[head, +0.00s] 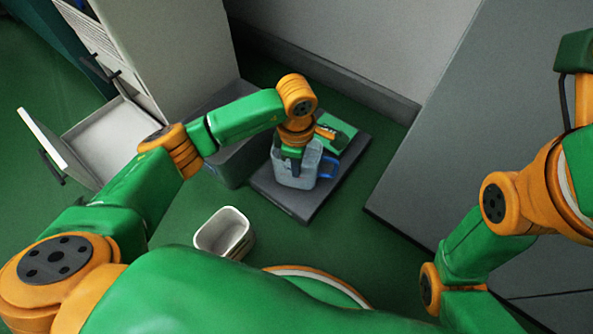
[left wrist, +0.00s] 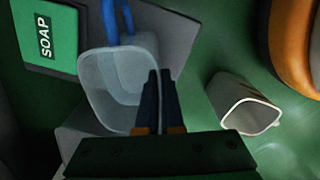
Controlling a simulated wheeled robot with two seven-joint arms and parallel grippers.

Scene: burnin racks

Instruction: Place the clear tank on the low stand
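The clear tank (head: 302,174), with a blue handle (head: 328,168), stands upright at the low stand (head: 299,208), a dark grey slab on the floor. Whether its base touches the slab is hard to tell. In the left wrist view the tank (left wrist: 108,88) shows from above, open and seemingly empty. My left gripper (head: 292,166) points down at the tank's near side. In the left wrist view its fingers (left wrist: 158,78) are close together at the tank's rim and appear shut on its wall. My right arm is at the right, its fingertips not visible.
A green soap box (left wrist: 48,38) lies behind the tank on the slab. A grey block (head: 232,165) stands left of the slab. A white bin (head: 222,232) stands on the floor nearer me. An open drawer (head: 105,140) juts out at left, and a grey panel (head: 470,130) rises at right.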

